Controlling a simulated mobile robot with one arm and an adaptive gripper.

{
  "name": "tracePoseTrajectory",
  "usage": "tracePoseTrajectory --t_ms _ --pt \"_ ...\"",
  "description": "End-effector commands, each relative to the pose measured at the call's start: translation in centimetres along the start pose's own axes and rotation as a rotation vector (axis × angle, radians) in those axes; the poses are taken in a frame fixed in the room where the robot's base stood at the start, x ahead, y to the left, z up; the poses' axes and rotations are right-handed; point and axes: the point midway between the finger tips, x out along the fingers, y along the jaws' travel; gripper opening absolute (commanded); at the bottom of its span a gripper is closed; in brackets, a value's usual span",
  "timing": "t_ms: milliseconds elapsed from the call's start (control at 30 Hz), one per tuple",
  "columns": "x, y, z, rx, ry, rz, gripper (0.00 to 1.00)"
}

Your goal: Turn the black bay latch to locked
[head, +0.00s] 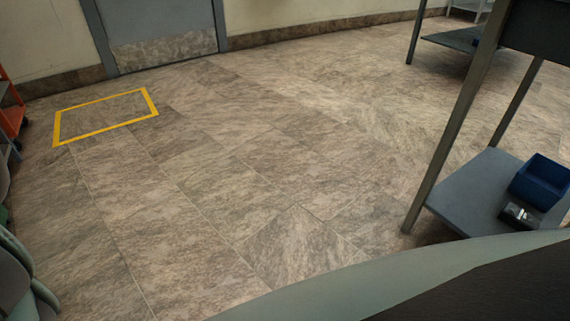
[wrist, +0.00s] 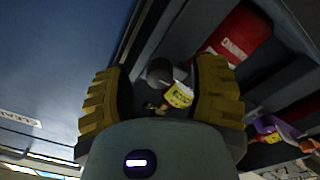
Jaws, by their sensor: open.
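My gripper (wrist: 160,78) shows in the wrist view, with two yellow ribbed fingers spread wide apart. It is open, and I see nothing gripped. Beyond the gap between the fingers are a dark grey round part (wrist: 159,70) and a yellow label (wrist: 179,95) with dark print. I cannot tell whether the round part belongs to the black bay latch. No latch can be made out clearly in either view. The gripper does not show in the head view.
The wrist view shows a red item (wrist: 236,32) with white lettering and a purple item (wrist: 272,128). In the head view, a blue bin (head: 541,181) sits on a low shelf (head: 466,190) at right. A yellow floor outline (head: 107,128) lies near a door (head: 160,32). The middle floor is clear.

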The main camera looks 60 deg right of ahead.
Motion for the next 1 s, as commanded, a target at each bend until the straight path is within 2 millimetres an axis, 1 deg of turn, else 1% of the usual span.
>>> tracePoseTrajectory --t_ms 167,433,600,700,800,1000 --pt "-2.3 -0.2 -0.1 -0.002 0.002 -0.003 0.58" --pt "-6.9 -0.1 0.0 -0.002 -0.001 -0.004 0.58" --pt "-9.3 0.0 0.0 -0.001 -0.001 0.000 0.58" --pt "-10.3 0.1 0.0 -0.001 -0.001 0.000 0.58" --pt "-10.7 0.1 -0.1 -0.002 0.001 0.001 0.58" --pt "-10.8 0.1 -0.1 -0.002 0.002 0.002 0.58"
